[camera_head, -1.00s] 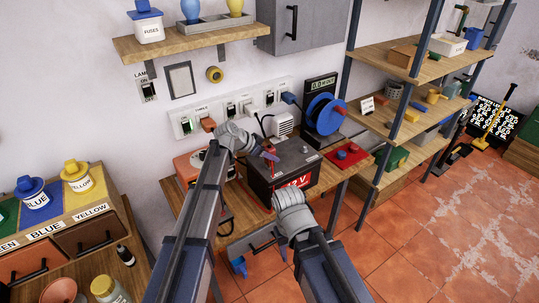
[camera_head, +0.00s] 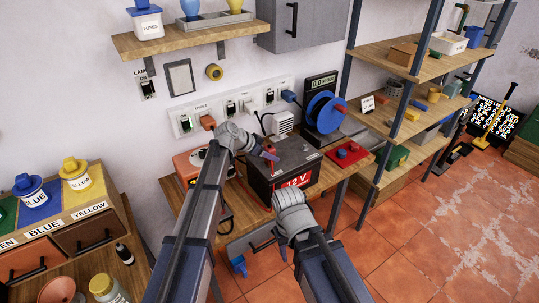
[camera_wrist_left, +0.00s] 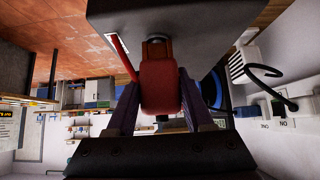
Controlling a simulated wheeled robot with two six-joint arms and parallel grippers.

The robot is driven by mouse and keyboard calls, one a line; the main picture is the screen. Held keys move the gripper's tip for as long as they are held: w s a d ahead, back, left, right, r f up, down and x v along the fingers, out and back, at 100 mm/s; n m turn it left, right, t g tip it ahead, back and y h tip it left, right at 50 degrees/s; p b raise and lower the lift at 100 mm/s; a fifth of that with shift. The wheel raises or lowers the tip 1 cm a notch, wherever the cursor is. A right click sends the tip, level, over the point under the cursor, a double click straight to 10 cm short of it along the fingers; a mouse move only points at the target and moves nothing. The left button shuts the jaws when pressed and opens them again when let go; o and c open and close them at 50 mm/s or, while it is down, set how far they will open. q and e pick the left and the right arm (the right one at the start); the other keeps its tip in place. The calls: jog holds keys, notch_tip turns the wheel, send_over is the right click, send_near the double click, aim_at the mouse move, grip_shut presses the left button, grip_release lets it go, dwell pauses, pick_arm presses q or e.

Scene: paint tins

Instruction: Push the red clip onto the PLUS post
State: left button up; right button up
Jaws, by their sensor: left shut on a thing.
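The dark battery (camera_head: 291,157) with a red 12 V label stands on the wooden bench. My left gripper (camera_head: 269,154) is at the left part of its top. In the left wrist view my left gripper (camera_wrist_left: 160,104) is shut on the red clip (camera_wrist_left: 159,84), which sits between its two fingers. The clip's front end, with a copper-coloured part, is close against the battery (camera_wrist_left: 190,20). The post is mostly hidden there, and I cannot tell whether the clip is around it. A red cable (camera_wrist_left: 122,55) runs beside the clip. My right gripper's fingers are hidden behind its wrist.
A red mat (camera_head: 339,160) with small parts lies right of the battery. A blue reel (camera_head: 326,113) and a meter (camera_head: 321,87) stand behind it. An orange box (camera_head: 188,167) is to the left. Wall sockets (camera_head: 229,108) line the back, and shelves stand at right.

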pick_arm(q)
jog(key=shift+f, duration=0.1)
jog(key=o, duration=1.2)
jog(key=p+v, duration=0.5)
jog(key=v, duration=0.2)
jog(key=shift+s+a+r, duration=0.15)
jog(key=shift+a+r, duration=0.1)
